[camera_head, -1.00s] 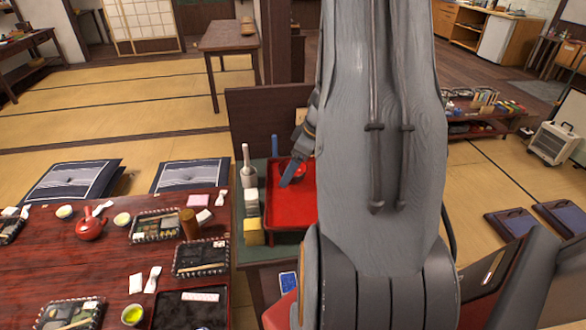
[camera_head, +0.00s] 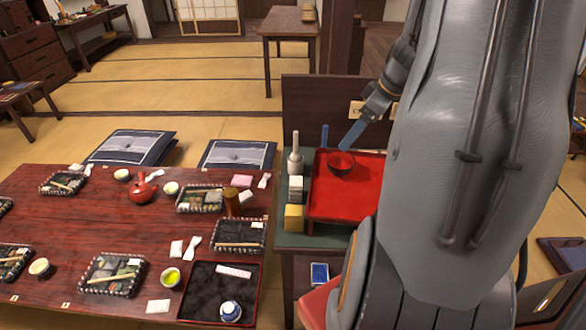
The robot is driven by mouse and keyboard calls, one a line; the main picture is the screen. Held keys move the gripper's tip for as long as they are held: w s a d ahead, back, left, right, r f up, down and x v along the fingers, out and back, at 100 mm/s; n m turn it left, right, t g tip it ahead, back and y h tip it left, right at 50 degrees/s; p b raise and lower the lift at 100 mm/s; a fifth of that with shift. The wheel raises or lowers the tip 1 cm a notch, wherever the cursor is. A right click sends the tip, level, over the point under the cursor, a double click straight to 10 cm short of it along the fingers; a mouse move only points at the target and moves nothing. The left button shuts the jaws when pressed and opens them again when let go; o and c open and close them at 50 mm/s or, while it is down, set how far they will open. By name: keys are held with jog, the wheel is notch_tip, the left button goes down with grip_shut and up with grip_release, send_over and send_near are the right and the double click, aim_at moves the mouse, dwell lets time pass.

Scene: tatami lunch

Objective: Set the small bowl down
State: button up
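The small bowl (camera_head: 341,164), dark red and round, stands upright on the red tray (camera_head: 335,204), near its back. The tray lies on a green-topped side table right of the big low table. My gripper (camera_head: 353,134) is just above and behind the bowl, its blue tip pointing down to the left. It looks apart from the bowl. Only one finger shows clearly, so its opening cannot be made out. My grey arm covers the tray's right side.
A pale bottle (camera_head: 295,158), a yellow box (camera_head: 293,217) and a blue upright thing (camera_head: 325,136) stand along the tray's left and back edges. The low table (camera_head: 130,215) holds trays, cups and a red teapot (camera_head: 140,190). A dark panel (camera_head: 310,105) rises behind.

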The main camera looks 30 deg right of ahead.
jog(key=w+a+r+m+t+h, duration=0.3)
jog(key=w+a+r, duration=0.1)
jog(key=w+a, duration=0.6)
jog(key=s+a+f+m+g, duration=0.1)
jog(key=s+a+f+g, duration=0.1)
jog(key=s+a, duration=0.6)
jog(key=s+a+f+m+g+y, duration=0.1)
jog(key=s+a+f+g, duration=0.1)
jog(key=s+a, duration=0.7)
jog(key=a+g, duration=0.1)
jog(key=a, duration=0.2)
jog(key=shift+f+m+g, duration=0.3)
jog(key=shift+m+g, duration=0.1)
